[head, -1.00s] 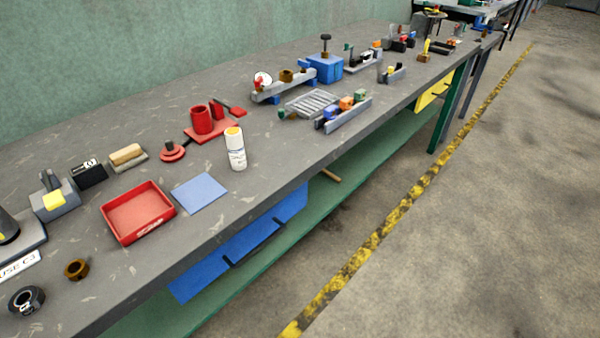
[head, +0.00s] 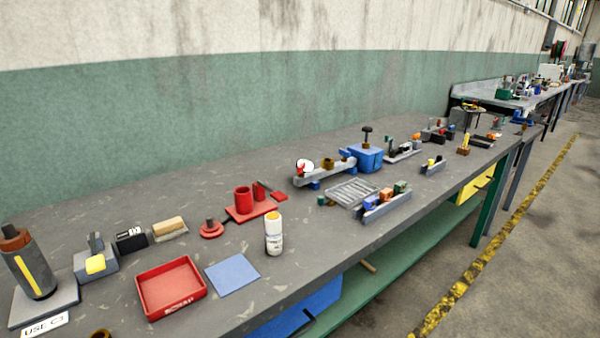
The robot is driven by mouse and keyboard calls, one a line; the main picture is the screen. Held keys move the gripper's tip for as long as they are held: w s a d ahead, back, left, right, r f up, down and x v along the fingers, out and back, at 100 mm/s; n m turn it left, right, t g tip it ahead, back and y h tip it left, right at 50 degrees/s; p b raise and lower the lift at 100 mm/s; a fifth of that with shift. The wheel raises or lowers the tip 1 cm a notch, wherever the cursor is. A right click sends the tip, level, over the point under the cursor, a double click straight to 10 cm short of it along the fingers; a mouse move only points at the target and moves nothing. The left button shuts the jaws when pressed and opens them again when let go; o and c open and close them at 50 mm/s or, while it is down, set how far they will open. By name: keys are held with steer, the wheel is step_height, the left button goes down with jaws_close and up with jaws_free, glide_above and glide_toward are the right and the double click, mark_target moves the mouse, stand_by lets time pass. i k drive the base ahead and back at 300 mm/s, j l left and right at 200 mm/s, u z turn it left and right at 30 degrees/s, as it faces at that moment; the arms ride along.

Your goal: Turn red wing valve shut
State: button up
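A grey bar-like fixture (head: 335,175) on blue supports stands toward the back of the workbench. At its left end is a white round disc with a small red part (head: 302,169) in front of it; this looks like the red wing valve, but it is too small to tell its turn position. A brass-coloured fitting (head: 327,164) sits further right on the bar, and a blue block with a dark knob (head: 366,157) stands at its right end. My gripper is not in view.
Nearer on the grey bench (head: 225,300) are a red tray (head: 170,288), a blue mat (head: 232,274), a white bottle (head: 273,235) and a red cup on a red base (head: 243,198). A slatted grey rack (head: 352,192) lies before the fixture. Open floor (head: 540,270) runs along the right.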

mark_target(300, 169)
steer(key=i+u, duration=0.2)
steer(key=u, duration=0.15)
steer(key=i+u, duration=0.2)
steer(key=u, duration=0.15)
steer(key=i+l+u, duration=0.15)
steer(key=u, duration=0.2)
steer(key=i, duration=0.05)
